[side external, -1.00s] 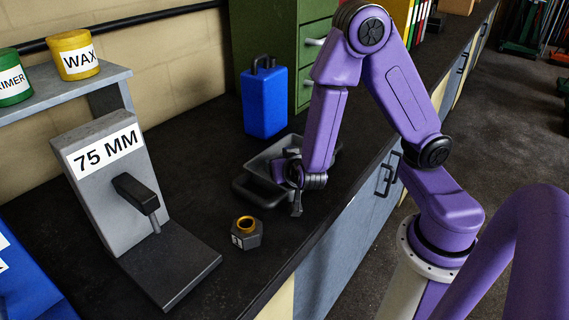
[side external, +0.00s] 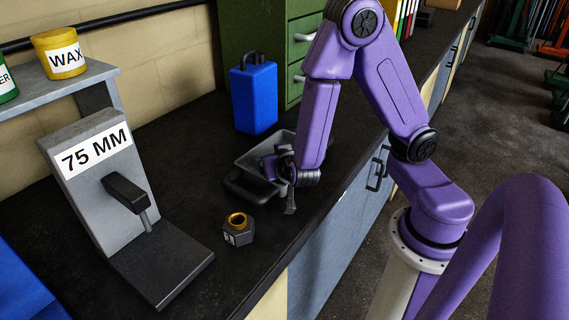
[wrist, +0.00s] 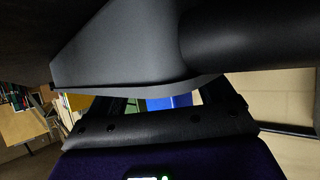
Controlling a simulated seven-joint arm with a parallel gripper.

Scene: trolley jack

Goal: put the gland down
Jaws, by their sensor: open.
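A dark hexagonal fitting with a brass ring on top (side external: 238,228), which looks like the gland, stands upright on the bench in the side view. It has a small white label. My gripper (side external: 279,188) is low over the bench, behind and to the right of the fitting and apart from it. It is open, beside the black handle end of a grey tray (side external: 247,190). I see nothing held in it, though the arm partly hides the tray. In the wrist view, a large dark grey shape (wrist: 120,50) fills the upper part close to the camera; the fitting cannot be made out there.
A grey stand labelled 75 MM (side external: 92,170) with a black lever is left of the fitting. A blue case (side external: 254,97) and green drawers (side external: 290,40) stand behind. A shelf (side external: 50,95) holds a WAX tin (side external: 60,53). The bench front edge is close on the right.

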